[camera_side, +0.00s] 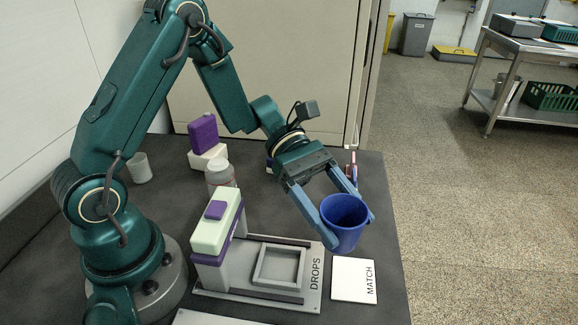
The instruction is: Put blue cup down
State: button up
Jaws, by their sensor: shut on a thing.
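The blue cup (343,226) is at the right part of the table, upright or nearly so with its open mouth up. My gripper (345,212) reaches down from the upper left, with one blue-grey finger on each side of the cup, and is shut on it. The cup is just behind a white card marked MATCH (354,281) in this view. I cannot tell whether the cup's base touches the table.
A grey plate marked DROPS (315,275) with a square frame (279,266) and a pale green and purple device (215,228) lies left of the cup. The table's right edge is near.

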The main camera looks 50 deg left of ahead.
aim_at(351, 240)
jog(key=x, duration=0.5)
jog(key=shift+s+f, duration=0.25)
jog(key=shift+f, duration=2.15)
jog(key=shift+f, duration=0.15)
jog(key=o, duration=1.3)
jog(key=shift+c, duration=0.2)
jog(key=shift+r, duration=0.25)
jog(key=v, duration=1.2)
jog(key=shift+f, duration=0.1)
